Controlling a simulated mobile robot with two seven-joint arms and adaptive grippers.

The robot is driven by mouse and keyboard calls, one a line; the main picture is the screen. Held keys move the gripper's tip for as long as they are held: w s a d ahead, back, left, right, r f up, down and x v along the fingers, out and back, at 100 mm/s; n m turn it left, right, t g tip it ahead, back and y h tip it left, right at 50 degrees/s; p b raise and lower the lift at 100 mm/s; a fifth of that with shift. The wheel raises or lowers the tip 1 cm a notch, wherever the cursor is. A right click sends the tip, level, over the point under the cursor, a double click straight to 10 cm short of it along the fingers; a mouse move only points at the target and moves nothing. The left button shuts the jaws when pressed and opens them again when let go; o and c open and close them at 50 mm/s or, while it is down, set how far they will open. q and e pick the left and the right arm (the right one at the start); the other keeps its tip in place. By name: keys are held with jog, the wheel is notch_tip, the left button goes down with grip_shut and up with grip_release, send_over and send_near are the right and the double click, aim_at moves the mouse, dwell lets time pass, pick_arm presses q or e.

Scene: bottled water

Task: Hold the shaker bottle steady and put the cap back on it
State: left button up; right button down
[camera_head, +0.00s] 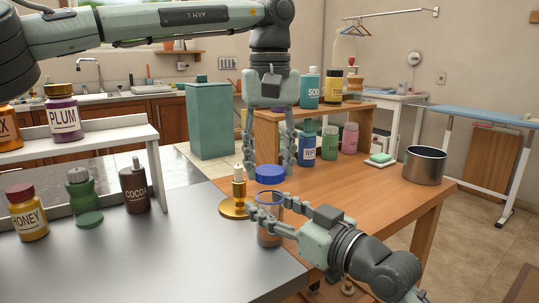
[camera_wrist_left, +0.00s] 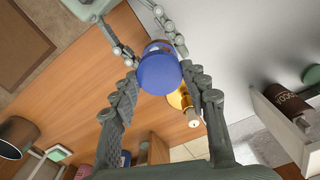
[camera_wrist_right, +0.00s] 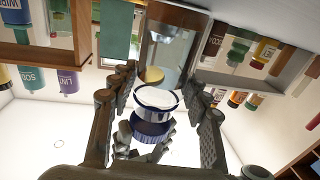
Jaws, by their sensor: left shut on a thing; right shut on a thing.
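The shaker bottle (camera_head: 269,238) stands upright, clear-sided with a blue rim, near the seam between the grey and wooden tables. My right gripper (camera_head: 262,213) is shut around its upper part from the right. In the right wrist view the clear bottle (camera_wrist_right: 176,52) and its open mouth show between the fingers. The blue cap (camera_head: 270,173) is held by my left gripper (camera_head: 270,163), which points down from above. The cap is above the bottle's mouth, with a small gap in the head view. In the left wrist view the cap (camera_wrist_left: 160,72) hides most of the bottle.
A brass candlestick (camera_head: 236,197) stands close left of the bottle. Honey (camera_head: 27,212), green and cocoa (camera_head: 134,188) bottles stand farther left. A wooden shelf (camera_head: 268,133) with bottles is behind, and a metal pot (camera_head: 425,165) is at right. The wooden table's middle is clear.

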aim_at(271, 170)
dwell(0.5)
pick_arm(q)
jog(key=shift+f, duration=0.9)
jog(key=shift+f, duration=0.6)
jog(key=m, duration=1.1)
jog(key=shift+s+d+f, duration=0.15)
jog(key=shift+d, duration=0.15)
jog(key=shift+m, duration=1)
jog(key=shift+a+m, duration=0.15)
jog(key=shift+m, duration=0.15)
